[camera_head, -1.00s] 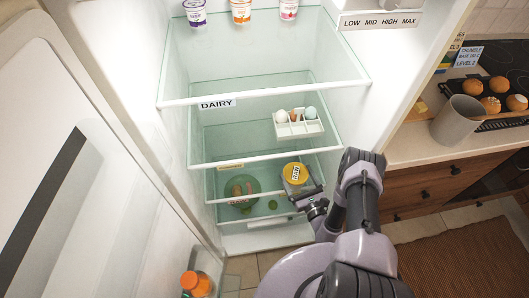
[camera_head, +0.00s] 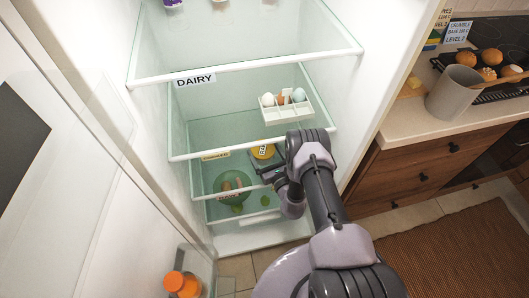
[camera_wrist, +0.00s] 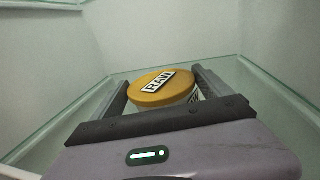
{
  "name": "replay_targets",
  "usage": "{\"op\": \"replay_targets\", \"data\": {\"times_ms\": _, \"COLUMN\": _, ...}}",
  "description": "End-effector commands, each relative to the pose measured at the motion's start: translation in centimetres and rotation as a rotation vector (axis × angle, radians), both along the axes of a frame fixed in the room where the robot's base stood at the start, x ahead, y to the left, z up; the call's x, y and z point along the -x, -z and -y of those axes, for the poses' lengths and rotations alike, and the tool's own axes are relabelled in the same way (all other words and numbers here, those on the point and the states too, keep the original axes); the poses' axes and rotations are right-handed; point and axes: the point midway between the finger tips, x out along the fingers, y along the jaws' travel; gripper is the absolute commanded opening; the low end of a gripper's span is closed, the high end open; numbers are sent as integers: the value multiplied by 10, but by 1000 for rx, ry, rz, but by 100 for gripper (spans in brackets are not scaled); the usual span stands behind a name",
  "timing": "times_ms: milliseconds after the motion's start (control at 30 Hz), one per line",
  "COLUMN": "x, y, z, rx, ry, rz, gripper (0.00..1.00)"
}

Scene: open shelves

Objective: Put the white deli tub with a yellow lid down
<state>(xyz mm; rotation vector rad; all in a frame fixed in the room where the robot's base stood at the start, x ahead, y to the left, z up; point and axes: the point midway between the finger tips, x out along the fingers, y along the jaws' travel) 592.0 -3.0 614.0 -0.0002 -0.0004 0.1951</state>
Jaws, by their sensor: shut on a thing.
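The deli tub shows its yellow lid (camera_head: 263,152) with a "RAW" label in the head view, inside the open fridge near the lower shelves. In the wrist view the yellow lid (camera_wrist: 163,88) sits between the two fingers, with a bit of white tub wall below it. My gripper (camera_wrist: 163,90) is shut on the tub. In the head view my gripper (camera_head: 262,163) is partly hidden by my own arm. The tub's base is hidden, so I cannot tell whether it touches a shelf.
A green bowl (camera_head: 232,188) with food stands low in the fridge, left of the tub. A white egg holder (camera_head: 288,108) stands on the shelf above. The "DAIRY" shelf edge (camera_head: 240,72) is higher up. The fridge door (camera_head: 60,180) stands open at left.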

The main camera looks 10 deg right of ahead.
Motion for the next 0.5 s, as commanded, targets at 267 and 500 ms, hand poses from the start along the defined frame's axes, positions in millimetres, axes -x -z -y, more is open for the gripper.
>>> {"op": "replay_targets", "data": {"times_ms": 267, "x": 0, "y": 2, "z": 0, "rx": 0, "ry": 0, "rz": 0, "gripper": 100}}
{"op": "replay_targets", "data": {"times_ms": 500, "x": 26, "y": -5, "z": 5, "rx": -1, "ry": 1, "rz": -6, "gripper": 100}}
